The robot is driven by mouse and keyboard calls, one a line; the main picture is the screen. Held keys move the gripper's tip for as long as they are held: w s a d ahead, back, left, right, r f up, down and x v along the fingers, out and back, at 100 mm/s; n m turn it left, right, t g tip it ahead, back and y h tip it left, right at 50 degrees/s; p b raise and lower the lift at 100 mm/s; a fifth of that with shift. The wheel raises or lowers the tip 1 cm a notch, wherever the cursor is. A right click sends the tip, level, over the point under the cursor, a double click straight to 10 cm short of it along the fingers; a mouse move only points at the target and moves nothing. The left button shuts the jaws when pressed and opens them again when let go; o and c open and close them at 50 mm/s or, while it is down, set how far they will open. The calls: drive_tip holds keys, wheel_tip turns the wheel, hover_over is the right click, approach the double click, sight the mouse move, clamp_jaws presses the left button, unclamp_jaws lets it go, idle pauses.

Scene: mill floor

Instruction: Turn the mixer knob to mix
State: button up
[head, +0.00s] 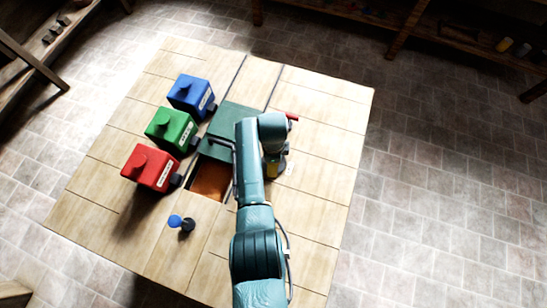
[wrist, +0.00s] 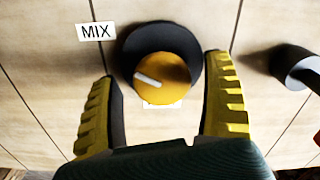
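The mixer knob (wrist: 172,68) is a yellow-orange disc with a white pointer line, set on a round black base (wrist: 135,45). The pointer line slants toward the left and slightly up in the wrist view. A white MIX label (wrist: 96,31) is up and left of the knob. My gripper (wrist: 163,80) is open, with one yellow-and-black finger on each side of the knob and visible gaps between. In the head view my gripper (head: 273,166) is low over the table, right of the bin; my arm largely hides the knob there.
On the wooden table (head: 310,215), blue (head: 190,92), green (head: 170,128) and red (head: 150,165) boxes stand left of a green-lidded bin (head: 235,120) holding brown material (head: 210,178). A small blue-and-black control (head: 176,221) is nearer. A dark cylinder (wrist: 292,66) is right of the knob.

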drive_tip(key=shift+w+r, duration=0.1)
wheel_tip(320, 180, up, 12)
idle(0.5)
idle(0.4)
